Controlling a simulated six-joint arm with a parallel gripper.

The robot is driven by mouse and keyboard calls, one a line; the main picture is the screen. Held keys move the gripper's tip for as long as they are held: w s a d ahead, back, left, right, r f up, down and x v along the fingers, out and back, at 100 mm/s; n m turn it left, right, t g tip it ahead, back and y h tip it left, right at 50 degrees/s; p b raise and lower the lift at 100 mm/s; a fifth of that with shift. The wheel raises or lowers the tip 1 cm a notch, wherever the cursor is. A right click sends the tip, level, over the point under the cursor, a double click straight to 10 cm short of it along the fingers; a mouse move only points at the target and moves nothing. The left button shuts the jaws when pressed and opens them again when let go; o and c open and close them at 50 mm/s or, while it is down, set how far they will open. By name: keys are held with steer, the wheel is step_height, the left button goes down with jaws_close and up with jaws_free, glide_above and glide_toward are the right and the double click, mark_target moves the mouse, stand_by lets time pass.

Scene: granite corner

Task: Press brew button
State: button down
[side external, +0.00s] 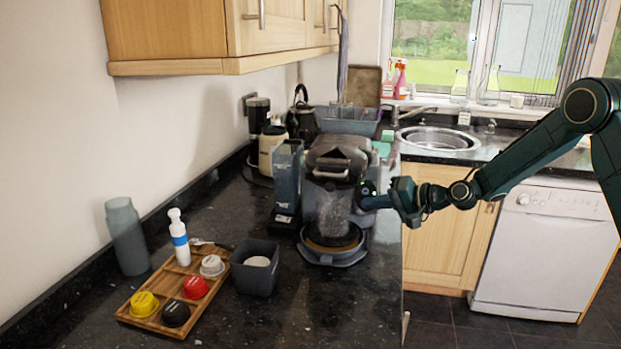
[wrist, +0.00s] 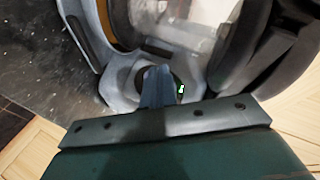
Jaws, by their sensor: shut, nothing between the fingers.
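The coffee machine (side external: 334,160) stands on the dark granite counter, with a clear glass or cup (side external: 332,212) in its front bay. My gripper (side external: 364,203) comes from the right and is shut and empty, its tips at the machine's right side. In the wrist view the closed fingers (wrist: 157,75) point into a round grey recess on the machine (wrist: 90,55). A small green light (wrist: 181,89) shows just right of the fingers. The brew button itself seems hidden behind the fingertips; I cannot tell whether they touch it.
A wooden tray (side external: 150,327) with several coloured capsules and a white-and-blue bottle (side external: 179,238) sits at front left. A dark square container (side external: 255,279) stands beside it. A grey water tank (side external: 287,175) adjoins the machine's left. The sink (side external: 438,139) is behind; open floor lies right of the counter.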

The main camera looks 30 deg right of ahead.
steer(key=shift+w+d+f, duration=0.15)
steer(key=shift+w+f, duration=0.05)
steer(key=shift+w, duration=0.1)
stand_by(0.7)
steer(key=shift+s+r, duration=0.1)
steer(key=shift+s, duration=0.05)
steer(key=shift+s+a+r, duration=0.3)
steer(key=shift+s+r, duration=0.05)
steer(key=shift+s, duration=0.15)
steer(key=shift+s, duration=0.1)
stand_by(0.5)
steer(key=shift+s+a+r, duration=0.3)
steer(key=shift+s+r, duration=0.1)
steer(key=shift+s, duration=0.25)
steer(key=shift+s+a+r, duration=0.25)
steer(key=shift+s+r, duration=0.15)
steer(key=shift+s, duration=0.25)
steer(key=shift+s+a+r, duration=0.3)
steer(key=shift+s+r, duration=0.1)
steer(key=shift+s, duration=0.25)
